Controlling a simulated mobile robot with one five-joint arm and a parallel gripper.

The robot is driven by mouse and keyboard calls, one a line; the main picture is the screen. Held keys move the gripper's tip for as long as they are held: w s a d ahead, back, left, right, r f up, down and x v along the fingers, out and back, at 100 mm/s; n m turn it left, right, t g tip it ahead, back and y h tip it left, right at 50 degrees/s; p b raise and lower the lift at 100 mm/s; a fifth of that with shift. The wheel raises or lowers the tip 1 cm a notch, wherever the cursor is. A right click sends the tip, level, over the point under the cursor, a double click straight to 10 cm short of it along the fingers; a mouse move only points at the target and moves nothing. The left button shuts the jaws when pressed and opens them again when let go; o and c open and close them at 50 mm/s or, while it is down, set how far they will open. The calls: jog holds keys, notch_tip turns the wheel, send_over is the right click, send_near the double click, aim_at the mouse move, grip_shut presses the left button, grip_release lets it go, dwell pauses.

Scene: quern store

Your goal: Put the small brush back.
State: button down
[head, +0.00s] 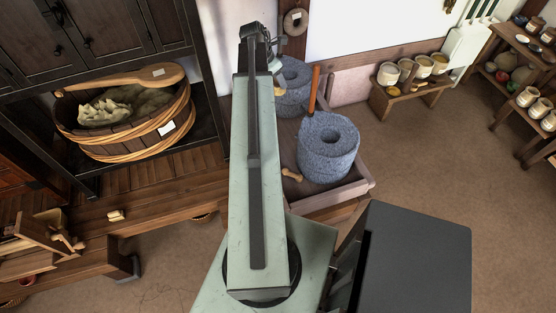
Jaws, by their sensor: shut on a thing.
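My gripper (268,50) is at the far end of my raised arm, near the top middle of the head view, in front of the back blue-grey quern. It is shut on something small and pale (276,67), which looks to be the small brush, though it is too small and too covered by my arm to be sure. A small wooden piece (292,174) lies on the wooden tray bench (345,192), left of the front quern stone (328,150).
The back quern (293,88) stands behind the front one. On the left are a wooden tub (110,140) with sacking and a paddle (140,78). A low stand (410,95) holds several jars. Shelves (515,95) stand at the right. The floor (430,160) between is clear.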

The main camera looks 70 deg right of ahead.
jog(key=f+b, duration=3.2)
jog(key=f, duration=0.1)
jog(key=d+f+b, duration=0.1)
jog(key=f+b, duration=1.5)
jog(key=shift+w+f, duration=0.1)
jog(key=shift+f, duration=0.1)
jog(key=shift+r, duration=0.15)
jog(key=c, duration=0.6)
grip_release()
jog(key=shift+c, duration=0.2)
